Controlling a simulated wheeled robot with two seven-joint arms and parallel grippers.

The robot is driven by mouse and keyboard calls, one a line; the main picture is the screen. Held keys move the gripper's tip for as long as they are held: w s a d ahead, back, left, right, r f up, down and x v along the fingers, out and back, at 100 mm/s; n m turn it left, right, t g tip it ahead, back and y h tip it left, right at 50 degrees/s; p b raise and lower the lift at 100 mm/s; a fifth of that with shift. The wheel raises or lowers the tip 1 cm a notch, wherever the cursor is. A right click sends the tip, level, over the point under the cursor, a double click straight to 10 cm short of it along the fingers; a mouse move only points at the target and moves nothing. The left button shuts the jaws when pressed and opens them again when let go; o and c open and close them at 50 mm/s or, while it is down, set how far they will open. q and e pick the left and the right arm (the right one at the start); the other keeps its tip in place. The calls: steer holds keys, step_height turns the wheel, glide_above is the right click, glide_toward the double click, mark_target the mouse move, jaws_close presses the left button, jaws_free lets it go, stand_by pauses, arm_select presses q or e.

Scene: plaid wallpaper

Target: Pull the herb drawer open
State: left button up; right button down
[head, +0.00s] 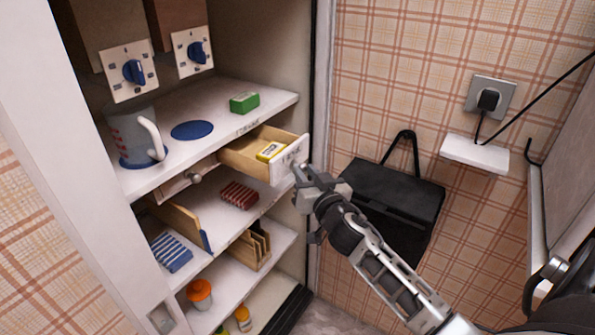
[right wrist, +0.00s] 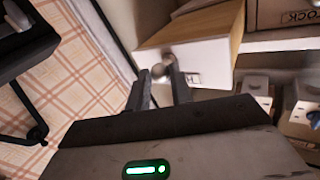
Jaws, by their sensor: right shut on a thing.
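The herb drawer (head: 237,158) stands pulled out from under the upper shelf, with a wooden inside and a white front. In the right wrist view the two fingers (right wrist: 160,80) are around the metal knob (right wrist: 168,58), and the drawer's wooden side (right wrist: 195,27) shows beyond. My left gripper is not in view.
A second drawer with a knob (head: 195,178) sits closed to the left. A jug (head: 130,137) and a green box (head: 244,102) stand on the shelf above. A black bag (head: 392,195) hangs on the wall right of the cupboard, close behind my right arm.

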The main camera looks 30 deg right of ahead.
steer(key=c, duration=1.2)
jaws_free()
steer(key=shift+w+a, duration=0.1)
steer(key=shift+w, duration=0.05)
steer(key=shift+c, duration=0.2)
steer(key=b+v, duration=0.2)
steer(key=v, duration=1.4)
steer(key=s+a+f+n+g+y, duration=0.3)
steer(key=s+a+f, duration=0.1)
steer(key=a+f, duration=0.4)
steer(key=s+a+f+n+g+y, duration=0.3)
steer(key=a+f, duration=0.6)
steer(key=f, duration=0.3)
steer(key=shift+s+n+g+y, duration=0.4)
steer(key=shift+s+g, duration=0.15)
steer(key=shift+g, duration=0.15)
